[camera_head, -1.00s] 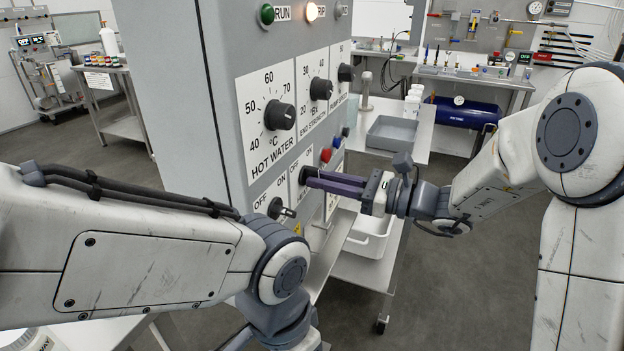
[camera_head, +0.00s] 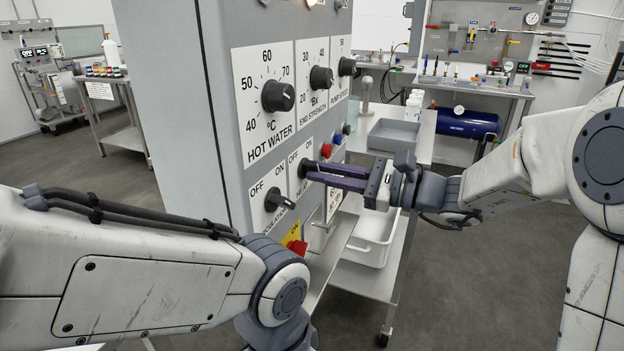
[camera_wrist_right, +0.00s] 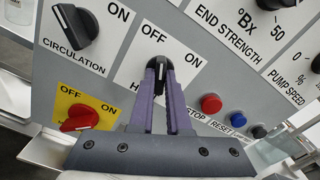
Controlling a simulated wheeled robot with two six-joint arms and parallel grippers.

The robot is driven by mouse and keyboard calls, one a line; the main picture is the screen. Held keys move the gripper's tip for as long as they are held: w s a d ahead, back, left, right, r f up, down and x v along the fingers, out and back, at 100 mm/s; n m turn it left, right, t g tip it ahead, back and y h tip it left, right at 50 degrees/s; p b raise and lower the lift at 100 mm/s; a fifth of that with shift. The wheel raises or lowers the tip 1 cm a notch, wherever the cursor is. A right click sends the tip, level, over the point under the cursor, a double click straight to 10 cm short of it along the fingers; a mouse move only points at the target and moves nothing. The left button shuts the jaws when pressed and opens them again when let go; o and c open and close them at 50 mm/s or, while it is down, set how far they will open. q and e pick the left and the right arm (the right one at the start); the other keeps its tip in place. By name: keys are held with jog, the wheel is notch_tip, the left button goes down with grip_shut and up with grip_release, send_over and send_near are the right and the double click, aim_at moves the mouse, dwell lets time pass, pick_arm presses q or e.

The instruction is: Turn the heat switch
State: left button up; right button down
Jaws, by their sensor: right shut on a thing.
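The heat switch is a black knob (camera_wrist_right: 160,68) with OFF and ON labels on the grey cabinet front. Its label is mostly hidden by my gripper. My right gripper (camera_head: 307,169) is shut on this knob, one purple finger on each side, as its wrist view shows (camera_wrist_right: 160,85). The knob's white mark points toward the word OFF in that view. My left arm crosses the lower left of the head view, but its gripper is out of frame.
The circulation switch (camera_head: 276,200) and a red switch on a yellow plate (camera_head: 296,246) sit close by. Red (camera_wrist_right: 211,103) and blue (camera_wrist_right: 238,119) buttons are beside the heat switch. A cart with a grey tray (camera_head: 394,136) and a white bin (camera_head: 368,240) stands right of the cabinet.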

jog(key=shift+f, duration=0.1)
jog(key=n+b, duration=0.2)
jog(key=b, duration=0.1)
dwell(0.5)
jog(key=shift+n+b, duration=0.7)
jog(key=shift+b, duration=0.35)
jog(key=c, duration=0.8)
grip_release()
